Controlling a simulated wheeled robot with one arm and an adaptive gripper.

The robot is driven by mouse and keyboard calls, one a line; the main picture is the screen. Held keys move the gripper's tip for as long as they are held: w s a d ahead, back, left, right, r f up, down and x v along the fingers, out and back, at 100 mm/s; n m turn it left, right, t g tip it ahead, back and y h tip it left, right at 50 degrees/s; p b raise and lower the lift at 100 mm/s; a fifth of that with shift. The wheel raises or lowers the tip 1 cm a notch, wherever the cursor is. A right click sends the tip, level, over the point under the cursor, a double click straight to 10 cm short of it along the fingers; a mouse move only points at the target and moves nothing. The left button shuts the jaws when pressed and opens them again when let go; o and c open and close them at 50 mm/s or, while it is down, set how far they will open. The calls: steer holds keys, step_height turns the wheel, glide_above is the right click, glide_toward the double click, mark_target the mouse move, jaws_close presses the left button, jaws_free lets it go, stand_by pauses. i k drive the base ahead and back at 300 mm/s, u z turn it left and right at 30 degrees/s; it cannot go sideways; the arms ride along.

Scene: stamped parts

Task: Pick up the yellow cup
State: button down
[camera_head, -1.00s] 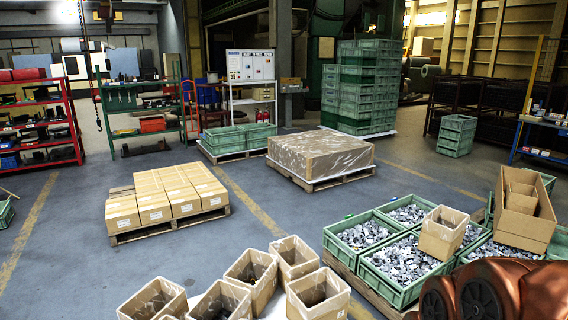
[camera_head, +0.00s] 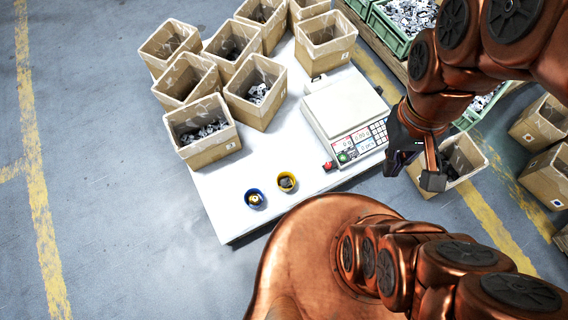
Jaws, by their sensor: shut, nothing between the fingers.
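The yellow cup (camera_head: 287,182) stands upright on the white table (camera_head: 225,205) near its front edge, with something dark inside. A blue cup (camera_head: 254,199) with a small light-coloured part inside stands just left of it. My gripper (camera_head: 413,172) is shut and empty. It is well to the right of the yellow cup, past the scale, and in the picture it overlaps a cardboard box off the table. It touches neither cup.
Several open cardboard boxes (camera_head: 204,150) with metal parts fill the table's far side. Green crates (camera_head: 388,30) stand behind.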

mark_target(286, 180)
steer(key=z, duration=0.05)
steer(key=k, duration=0.9)
steer(key=u, duration=0.4)
steer(key=i, duration=0.35)
steer(key=z, duration=0.6)
steer(key=k, duration=0.4)
steer(key=u, duration=1.4)
